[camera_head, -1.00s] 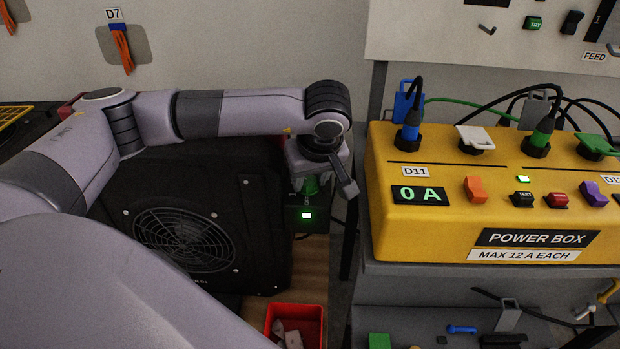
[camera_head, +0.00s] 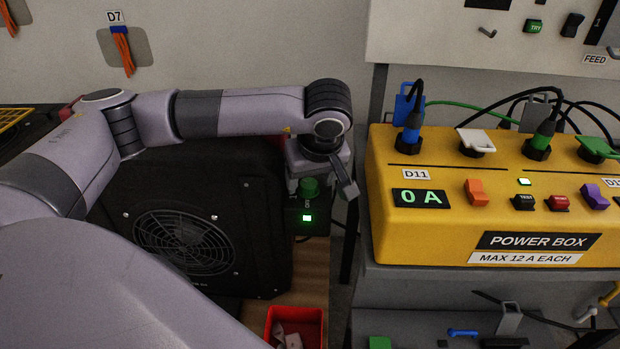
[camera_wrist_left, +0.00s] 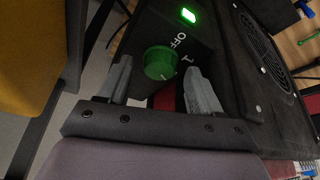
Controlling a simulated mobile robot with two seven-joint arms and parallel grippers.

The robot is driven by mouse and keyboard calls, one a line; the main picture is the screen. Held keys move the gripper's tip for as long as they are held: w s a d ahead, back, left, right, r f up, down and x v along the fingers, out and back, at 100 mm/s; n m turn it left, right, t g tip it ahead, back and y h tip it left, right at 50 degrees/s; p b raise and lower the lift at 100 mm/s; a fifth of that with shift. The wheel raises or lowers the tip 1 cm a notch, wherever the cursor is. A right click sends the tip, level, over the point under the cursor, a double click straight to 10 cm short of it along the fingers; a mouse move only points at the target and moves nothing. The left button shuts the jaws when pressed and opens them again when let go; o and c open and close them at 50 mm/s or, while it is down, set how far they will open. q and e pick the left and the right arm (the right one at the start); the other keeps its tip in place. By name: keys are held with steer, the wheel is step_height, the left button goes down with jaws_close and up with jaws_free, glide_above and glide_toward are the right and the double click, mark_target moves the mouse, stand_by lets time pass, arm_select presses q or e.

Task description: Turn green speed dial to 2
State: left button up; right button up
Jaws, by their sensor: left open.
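The green speed dial (camera_wrist_left: 159,63) sits on the black control box of the black fan unit (camera_head: 190,235), with "OFF" and "1" printed beside it. In the left wrist view its pale pointer mark faces roughly toward the "1" side; I cannot read the exact setting. The dial also shows in the head view (camera_head: 309,187), partly behind my gripper. My left gripper (camera_wrist_left: 158,85) is open, with one finger on each side of the dial and gaps between fingers and dial. The "2" mark is not visible. My right gripper is not in view.
A green light (camera_head: 307,218) glows on the control box. A yellow power box (camera_head: 440,225) reading "0 A" stands close on the right, on a grey shelf. A red bin (camera_head: 296,312) is below the dial. Cables hang behind.

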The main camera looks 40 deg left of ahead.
arm_select(q)
steer(key=v, duration=0.6)
steer(key=shift+r, duration=0.15)
steer(key=shift+s+d, duration=0.1)
